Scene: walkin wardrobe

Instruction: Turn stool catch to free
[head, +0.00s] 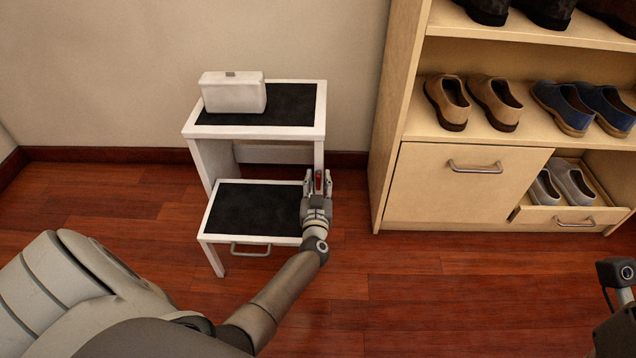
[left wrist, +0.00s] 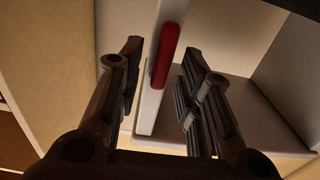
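The white step stool (head: 310,130) with black treads stands against the wall in the head view. The red stool catch (head: 318,180) is on the stool's right side, by the lower step. In the left wrist view the catch (left wrist: 166,55) is a red bar on a white upright, slightly tilted. My left gripper (head: 317,185) is at the stool's right side. In the left wrist view its two fingers (left wrist: 160,78) are open, one on each side of the catch, with visible gaps. My right gripper (head: 612,300) is only partly in view at the right edge.
A white box-shaped bag (head: 233,95) sits on the upper step. A metal handle (head: 250,250) is under the lower step's front. A wooden shoe cabinet (head: 392,130) stands to the right, its small lower drawer (head: 568,215) pulled out with grey shoes. The floor (head: 420,290) in front is clear.

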